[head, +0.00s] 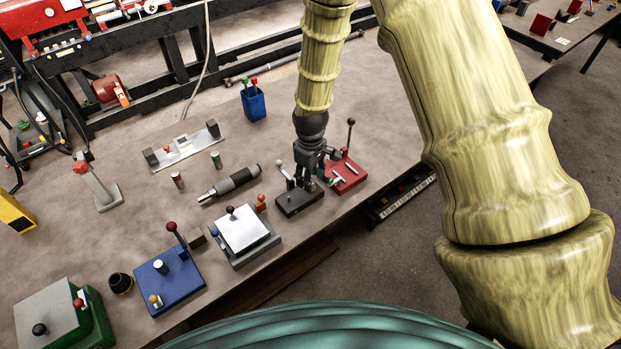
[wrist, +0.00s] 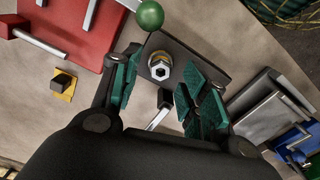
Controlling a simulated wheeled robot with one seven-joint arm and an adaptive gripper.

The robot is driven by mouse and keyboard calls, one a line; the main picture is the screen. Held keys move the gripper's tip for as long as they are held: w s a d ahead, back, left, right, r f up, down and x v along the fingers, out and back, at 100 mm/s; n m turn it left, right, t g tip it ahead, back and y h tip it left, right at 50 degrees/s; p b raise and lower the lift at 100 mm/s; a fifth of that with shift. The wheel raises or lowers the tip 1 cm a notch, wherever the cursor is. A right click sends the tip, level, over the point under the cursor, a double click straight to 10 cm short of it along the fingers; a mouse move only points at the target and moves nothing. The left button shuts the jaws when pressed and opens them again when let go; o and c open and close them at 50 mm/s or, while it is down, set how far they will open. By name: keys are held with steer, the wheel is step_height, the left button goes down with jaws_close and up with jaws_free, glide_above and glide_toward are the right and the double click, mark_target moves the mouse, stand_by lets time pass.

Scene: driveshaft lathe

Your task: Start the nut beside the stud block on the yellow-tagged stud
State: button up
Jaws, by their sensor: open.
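A dark block (wrist: 205,55) lies below my gripper in the wrist view. A silver hex piece (wrist: 160,68) with a round centre and a brass-coloured ring stands on it; I cannot tell whether this is the nut or a stud end. The dark block (head: 300,203) also shows in the head view, partly hidden by my gripper (head: 308,178). In the wrist view my gripper (wrist: 160,84) is open, with green pads on either side of the hex piece and apart from it. A small dark piece on a yellow square (wrist: 70,94) lies to the left. No separate loose nut is clear.
A green ball knob (wrist: 150,15) and a light lever (wrist: 157,118) stand close to the fingers. A red fixture (head: 352,180) with a tall black-knobbed lever is to the right. A grey-white fixture (head: 245,232) and a micrometer-like tool (head: 230,185) are left. The table edge runs nearby.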

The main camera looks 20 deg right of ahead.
step_height(320, 180, up, 11)
stand_by(0.5)
steer(key=shift+s+f, duration=0.1)
steer(key=shift+f, duration=0.05)
stand_by(0.5)
